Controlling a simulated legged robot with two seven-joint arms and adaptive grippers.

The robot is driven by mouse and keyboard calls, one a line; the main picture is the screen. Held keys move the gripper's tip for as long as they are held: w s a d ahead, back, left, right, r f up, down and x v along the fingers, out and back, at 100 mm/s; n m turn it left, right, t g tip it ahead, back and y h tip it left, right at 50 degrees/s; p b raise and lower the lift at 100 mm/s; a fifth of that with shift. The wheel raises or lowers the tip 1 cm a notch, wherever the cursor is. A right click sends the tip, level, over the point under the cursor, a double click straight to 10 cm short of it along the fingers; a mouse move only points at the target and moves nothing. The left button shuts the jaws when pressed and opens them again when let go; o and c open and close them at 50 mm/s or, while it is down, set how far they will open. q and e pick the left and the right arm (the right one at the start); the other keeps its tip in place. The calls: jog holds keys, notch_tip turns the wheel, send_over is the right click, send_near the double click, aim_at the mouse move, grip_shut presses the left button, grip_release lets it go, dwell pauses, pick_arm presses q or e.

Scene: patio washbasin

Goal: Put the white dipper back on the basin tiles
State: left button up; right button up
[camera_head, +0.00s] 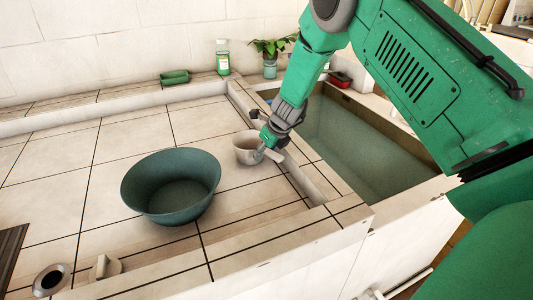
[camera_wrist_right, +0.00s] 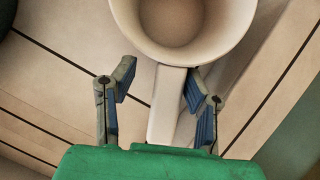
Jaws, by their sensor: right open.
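The white dipper (camera_head: 246,149) stands upright on the basin tiles, right of the green bowl and near the raised ledge beside the water tank. In the right wrist view the dipper's round cup (camera_wrist_right: 182,52) is at the top, and its pale handle (camera_wrist_right: 166,108) points down between my fingers. My right gripper (camera_head: 268,146) is at the handle; it also shows in the right wrist view (camera_wrist_right: 163,90). Its fingers are open, one on each side of the handle, with a clear gap on the left and little gap on the right. My left gripper is not in view.
The large green bowl (camera_head: 172,190) sits on the tiles left of the dipper. A water-filled tank (camera_head: 365,140) lies to the right. A soap bottle (camera_head: 222,58), a green brush-like item (camera_head: 174,77) and a potted plant (camera_head: 270,62) stand along the back.

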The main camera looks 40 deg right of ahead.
jog(key=p+v, duration=0.1)
jog(key=v, duration=0.4)
jog(key=shift+r, duration=0.25)
jog(key=r, duration=0.1)
jog(key=s+d+r, duration=0.1)
jog(key=r, duration=0.1)
jog(key=s+r+p, duration=0.1)
jog(key=shift+s+d+r, duration=0.2)
jog(key=shift+d, duration=0.15)
jog(key=shift+s+a+r, duration=0.2)
jog(key=shift+a+r, duration=0.1)
jog(key=shift+r, duration=0.15)
jog(key=shift+a, duration=0.25)
